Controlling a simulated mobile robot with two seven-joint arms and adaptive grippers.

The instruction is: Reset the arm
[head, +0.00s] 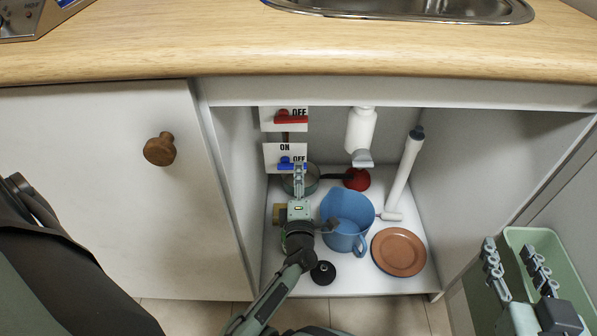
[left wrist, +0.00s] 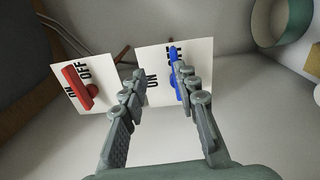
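My left gripper (head: 298,178) is inside the open cupboard, in front of the lower switch plate. In the left wrist view the gripper (left wrist: 161,75) has its fingers apart with nothing held between them. The blue lever (head: 287,164) lies across the lower plate beside the OFF label, close to the fingers. In the left wrist view the blue lever (left wrist: 177,80) is partly behind the right finger; contact cannot be told. My right gripper (head: 513,258) is open and empty at the lower right.
A blue jug (head: 345,212), brown plate (head: 398,252), dark pan (head: 305,182), red object (head: 357,179) and black knob-like object (head: 323,272) crowd the cupboard floor. A green bin (head: 548,250) is near my right gripper.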

